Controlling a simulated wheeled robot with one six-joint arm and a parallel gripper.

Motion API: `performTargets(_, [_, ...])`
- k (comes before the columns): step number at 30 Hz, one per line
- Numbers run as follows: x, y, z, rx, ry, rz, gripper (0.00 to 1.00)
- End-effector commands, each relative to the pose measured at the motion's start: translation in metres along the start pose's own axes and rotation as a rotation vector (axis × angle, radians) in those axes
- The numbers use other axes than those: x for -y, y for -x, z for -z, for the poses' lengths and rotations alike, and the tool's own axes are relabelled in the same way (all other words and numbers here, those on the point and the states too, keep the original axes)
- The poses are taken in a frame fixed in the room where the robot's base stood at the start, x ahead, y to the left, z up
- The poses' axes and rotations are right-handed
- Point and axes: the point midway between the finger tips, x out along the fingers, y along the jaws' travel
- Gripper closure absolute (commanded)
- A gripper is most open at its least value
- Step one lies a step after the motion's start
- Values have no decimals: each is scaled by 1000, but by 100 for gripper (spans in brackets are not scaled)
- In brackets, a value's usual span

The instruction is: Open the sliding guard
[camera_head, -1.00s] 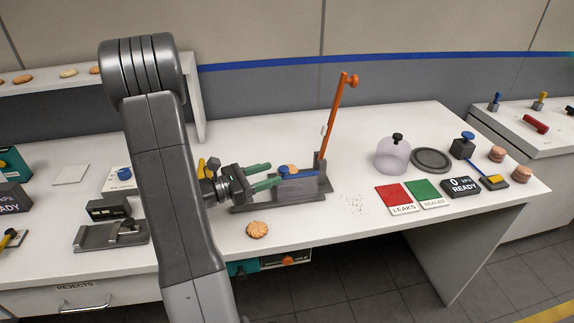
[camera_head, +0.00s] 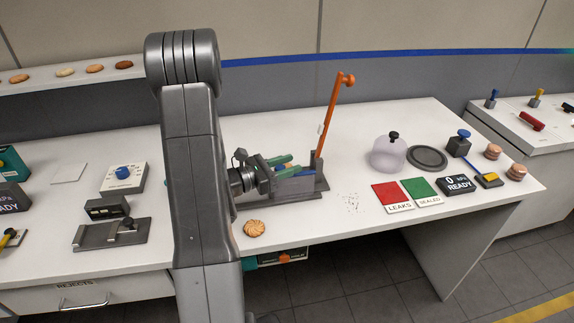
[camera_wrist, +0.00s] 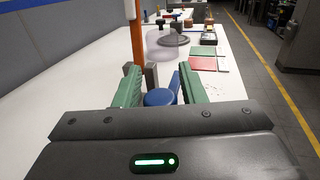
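The grey fixture (camera_head: 300,194) stands near the front edge of the table, with an orange lever (camera_head: 335,112) tilted up at its right end. A blue part on the fixture (camera_head: 306,173), perhaps the sliding guard, is partly hidden behind my gripper (camera_head: 285,167). The orange lever (camera_wrist: 137,45) rises just beyond the left finger.
A biscuit (camera_head: 254,228) lies in front of the fixture. A clear dome (camera_head: 388,155), a dark disc (camera_head: 428,157), a red card (camera_head: 391,195) and a green card (camera_head: 420,189) lie to the right. The table between fixture and cards is mostly clear, with crumbs.

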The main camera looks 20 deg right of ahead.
Motion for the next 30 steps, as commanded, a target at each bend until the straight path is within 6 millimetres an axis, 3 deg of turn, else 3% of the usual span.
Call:
performTargets(1, [0,0,0,0,0,0,74])
performTargets(5, [0,0,0,0,0,0,99])
performTargets(6, [0,0,0,0,0,0,100])
performTargets(14, [-5,12,1,1,0,-4,100])
performTargets(30, [-29,100,0,1,-2,-5,100])
